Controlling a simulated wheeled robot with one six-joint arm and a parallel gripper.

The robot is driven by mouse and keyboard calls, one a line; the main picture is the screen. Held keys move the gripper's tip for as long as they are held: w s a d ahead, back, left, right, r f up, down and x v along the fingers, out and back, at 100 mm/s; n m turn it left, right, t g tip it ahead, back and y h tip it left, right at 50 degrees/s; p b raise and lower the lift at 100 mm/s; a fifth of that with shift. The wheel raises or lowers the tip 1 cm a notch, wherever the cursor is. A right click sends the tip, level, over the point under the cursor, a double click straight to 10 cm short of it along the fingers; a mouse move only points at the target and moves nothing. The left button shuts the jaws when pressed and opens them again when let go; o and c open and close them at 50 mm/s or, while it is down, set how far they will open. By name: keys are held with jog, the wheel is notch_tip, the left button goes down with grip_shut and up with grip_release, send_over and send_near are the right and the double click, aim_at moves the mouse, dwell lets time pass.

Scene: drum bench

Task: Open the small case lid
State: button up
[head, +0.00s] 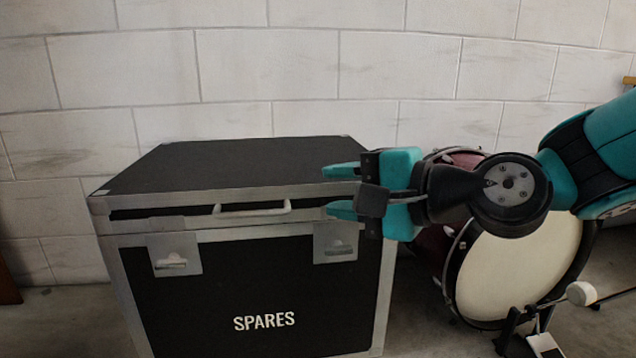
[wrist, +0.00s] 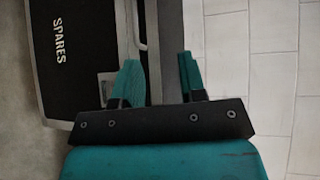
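The small case is a black box (head: 230,290) with metal edges and the word SPARES on its front. Its lid (head: 240,165) looks shut and level, with a pale handle (head: 252,210) on the lid's front. My gripper (head: 336,191) is at the lid's right front, right of the handle, fingers pointing left. It is open, one finger at the height of the lid's top and one lower. In the wrist view my gripper (wrist: 158,78) spans the lid's metal-edged band (wrist: 161,40), and the handle (wrist: 137,25) lies beyond the fingertips. I cannot tell whether the fingers touch the lid.
Two latch plates, left (head: 174,255) and right (head: 335,242), sit on the case front below the lid. A bass drum (head: 515,265) with a pedal beater (head: 581,293) stands at the right, below my arm. A pale block wall (head: 270,65) is behind the case.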

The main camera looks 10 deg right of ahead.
jog(key=s+d+r+n+g+h+p, duration=0.2)
jog(key=s+r+n+g+h+p, duration=0.3)
jog(key=s+n+p, duration=0.4)
jog(key=s+d+r+n+g+h+p, duration=0.1)
jog(key=s+r+n+g+h+p, duration=0.1)
jog(key=s+r+n+g+p, duration=0.7)
notch_tip(320, 180, up, 32)
jog(key=w+m+t+p, duration=0.1)
jog(key=t+p, duration=0.1)
jog(key=p, duration=3.5)
jog(key=shift+w+d+r+t+p, duration=0.15)
jog(key=shift+w+d+t+p, duration=0.15)
jog(key=shift+w+p, duration=0.1)
jog(key=shift+r+p, duration=0.3)
jog(key=shift+c, duration=0.7)
grip_shut()
jog(key=shift+f, duration=0.1)
jog(key=shift+d, duration=0.1)
